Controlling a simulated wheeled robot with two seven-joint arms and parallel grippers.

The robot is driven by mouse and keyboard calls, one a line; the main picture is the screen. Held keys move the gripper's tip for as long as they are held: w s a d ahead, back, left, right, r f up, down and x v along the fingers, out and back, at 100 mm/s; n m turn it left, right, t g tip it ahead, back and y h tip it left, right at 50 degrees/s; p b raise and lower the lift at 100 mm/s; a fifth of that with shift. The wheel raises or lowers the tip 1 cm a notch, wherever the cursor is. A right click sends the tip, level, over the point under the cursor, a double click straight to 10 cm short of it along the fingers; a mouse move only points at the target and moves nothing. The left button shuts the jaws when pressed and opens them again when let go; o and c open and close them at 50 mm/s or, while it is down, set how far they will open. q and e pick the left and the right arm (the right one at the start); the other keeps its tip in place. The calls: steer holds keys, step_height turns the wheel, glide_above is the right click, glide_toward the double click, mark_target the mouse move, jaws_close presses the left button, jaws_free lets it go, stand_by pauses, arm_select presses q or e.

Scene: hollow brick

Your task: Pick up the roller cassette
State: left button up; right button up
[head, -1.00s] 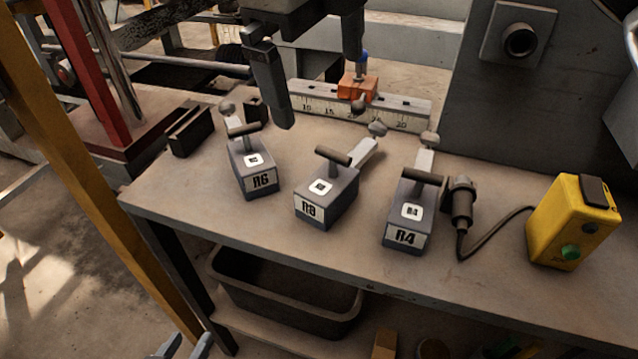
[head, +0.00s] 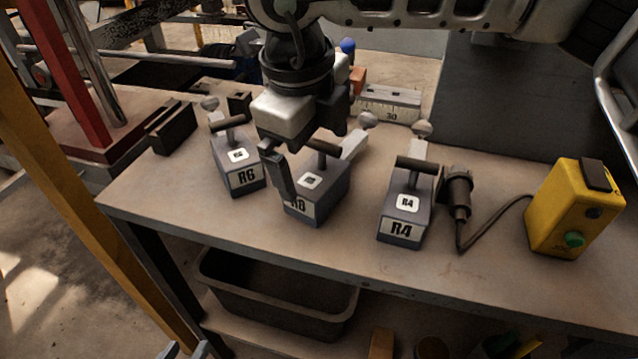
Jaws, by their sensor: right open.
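Three grey roller cassettes with T-handles stand in a row on the workbench (head: 330,250). They are the R6 cassette (head: 243,178) at left, a middle cassette (head: 322,200) whose label looks like R8 and is partly covered, and the R4 cassette (head: 402,222) at right. Each has a pale arm with a round knob behind. My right gripper (head: 305,160) is open over the middle cassette, one finger in front of its left side. Its other finger is near the handle; I cannot tell whether they touch. My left gripper (head: 185,350) shows only its spread fingertips at the bottom edge, below the bench.
A corded cylindrical tool (head: 458,192) lies right of R4, wired to a yellow control box (head: 573,210). A ruled bar (head: 390,103) with an orange block stands behind. A dark block (head: 172,127) is at left. A black bin (head: 280,290) is under the bench.

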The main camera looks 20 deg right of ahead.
mark_target(317, 174)
steer(key=f, duration=0.3)
steer(key=shift+w+d+f, duration=0.15)
steer(key=shift+w+f, duration=0.05)
steer(key=shift+c, duration=0.3)
steer(key=shift+r, duration=0.1)
steer(key=c, duration=1.2)
